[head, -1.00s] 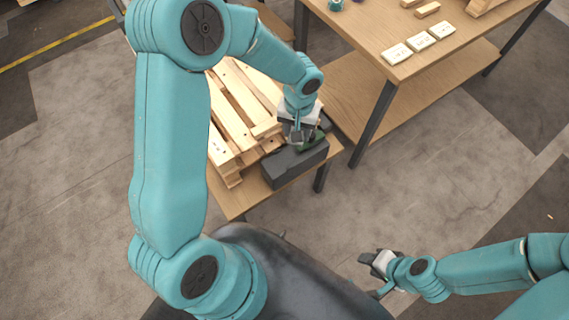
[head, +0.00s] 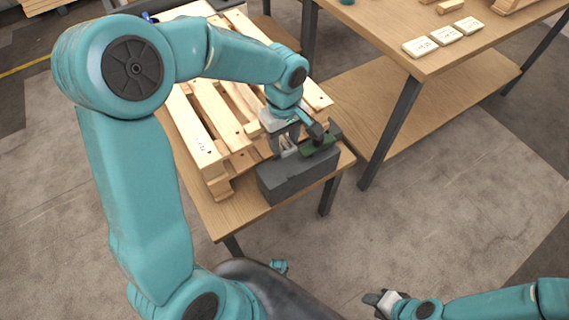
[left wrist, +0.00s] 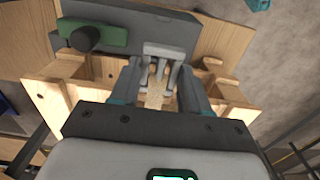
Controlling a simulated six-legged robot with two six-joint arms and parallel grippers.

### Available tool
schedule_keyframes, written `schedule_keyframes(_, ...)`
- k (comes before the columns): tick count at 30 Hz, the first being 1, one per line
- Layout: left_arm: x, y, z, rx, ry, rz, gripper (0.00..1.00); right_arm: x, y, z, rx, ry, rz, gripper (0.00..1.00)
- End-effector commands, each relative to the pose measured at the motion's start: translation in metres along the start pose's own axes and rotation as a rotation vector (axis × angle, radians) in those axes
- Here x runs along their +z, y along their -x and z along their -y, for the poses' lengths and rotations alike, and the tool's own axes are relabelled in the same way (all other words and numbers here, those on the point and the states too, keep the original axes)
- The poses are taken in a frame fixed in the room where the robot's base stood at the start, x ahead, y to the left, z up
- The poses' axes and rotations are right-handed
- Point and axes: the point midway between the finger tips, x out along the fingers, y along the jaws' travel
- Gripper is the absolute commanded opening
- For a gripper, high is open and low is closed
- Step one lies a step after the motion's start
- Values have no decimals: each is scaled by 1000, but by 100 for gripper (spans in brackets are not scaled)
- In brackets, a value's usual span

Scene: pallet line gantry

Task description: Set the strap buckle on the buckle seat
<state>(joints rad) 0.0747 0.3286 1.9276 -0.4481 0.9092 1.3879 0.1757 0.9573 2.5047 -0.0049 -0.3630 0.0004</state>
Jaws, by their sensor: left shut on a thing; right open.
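My left gripper (head: 284,146) is shut on the strap buckle, a light grey metal frame with prongs (left wrist: 161,56). The buckle also shows small in the head view (head: 289,151). The gripper is at the pallet-side edge of a dark grey block (head: 299,177), beside a green piece with a black knob (head: 319,150). In the left wrist view the buckle overlaps the edge of the grey block (left wrist: 175,29); I cannot tell whether they touch. No separate buckle seat is clearly distinguishable. My right gripper (head: 378,302) is open and empty, low over the floor, far from the block.
A wooden pallet (head: 205,138) lies on the small wooden table (head: 238,213), right behind the grey block. A larger workbench (head: 424,74) at the upper right carries white labelled blocks (head: 446,35) and wooden pieces. Floor is clear at the lower right.

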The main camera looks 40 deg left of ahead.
Motion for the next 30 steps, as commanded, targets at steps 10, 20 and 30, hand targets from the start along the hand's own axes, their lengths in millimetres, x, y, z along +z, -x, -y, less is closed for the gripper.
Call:
schedule_keyframes(10,0,-56,-2,0,-2,0,14,0,-12,-4,0,0,0,43)
schedule_keyframes(20,0,-98,-2,0,-2,0,14,0,-21,-8,0,0,0,43)
schedule_keyframes(30,0,-101,-2,2,-2,-1,14,0,-25,-9,0,0,0,43)
